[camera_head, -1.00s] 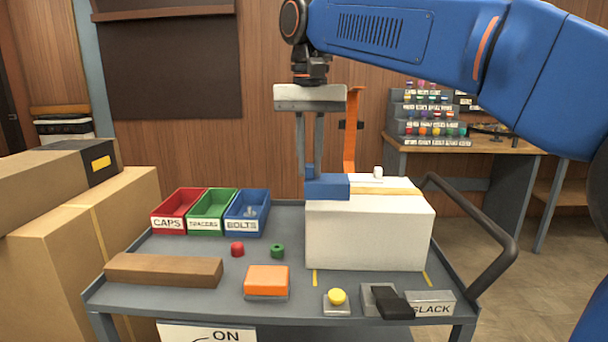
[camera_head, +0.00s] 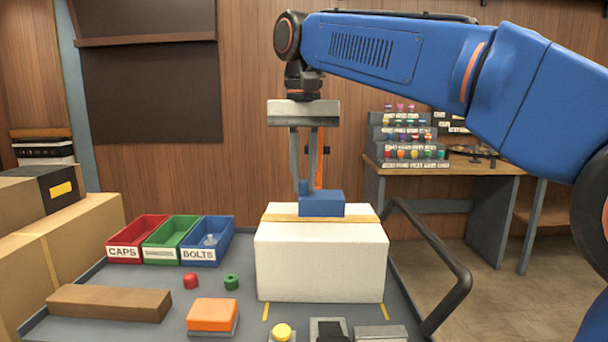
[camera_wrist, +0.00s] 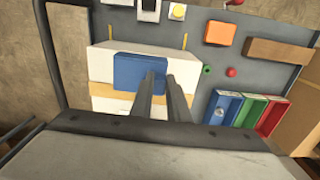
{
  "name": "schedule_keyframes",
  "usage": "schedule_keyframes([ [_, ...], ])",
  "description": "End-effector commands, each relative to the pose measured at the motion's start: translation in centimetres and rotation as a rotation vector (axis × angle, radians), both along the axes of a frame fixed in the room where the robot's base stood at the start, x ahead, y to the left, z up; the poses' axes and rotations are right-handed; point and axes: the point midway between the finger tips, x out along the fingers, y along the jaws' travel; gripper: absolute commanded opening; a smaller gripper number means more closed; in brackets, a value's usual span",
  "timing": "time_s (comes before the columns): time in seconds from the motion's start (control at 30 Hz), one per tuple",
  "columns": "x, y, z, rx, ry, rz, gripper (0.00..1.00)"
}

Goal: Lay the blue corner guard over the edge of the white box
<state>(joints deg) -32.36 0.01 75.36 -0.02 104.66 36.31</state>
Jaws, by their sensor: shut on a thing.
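The blue corner guard (camera_head: 321,206) hangs from my gripper (camera_head: 304,187), which is shut on its small upright tab. The white box (camera_head: 320,263) stands on the grey cart, with a tan strap (camera_head: 366,219) across its top. In the head view the guard overlaps the box's top around the middle and covers part of the strap. In the wrist view the guard (camera_wrist: 139,72) appears over the box top (camera_wrist: 101,68), partly over the strap. The guard's underside is hidden, and I cannot tell whether it touches the box.
Red, green and blue bins (camera_head: 208,241) stand left of the box. A wooden block (camera_head: 109,302), an orange block (camera_head: 212,315), a red cap (camera_head: 190,281) and a green spacer (camera_head: 231,282) lie in front of them. A black cart handle (camera_head: 440,260) rises at right. An orange upright shows behind my gripper.

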Motion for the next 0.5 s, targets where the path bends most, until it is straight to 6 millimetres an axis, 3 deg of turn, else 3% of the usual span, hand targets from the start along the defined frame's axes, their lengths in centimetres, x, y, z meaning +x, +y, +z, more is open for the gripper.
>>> schedule_keyframes([
  [0.5, 0.0, 0.0, -3.2, 0.0, 0.0, 0.0, 0.0],
])
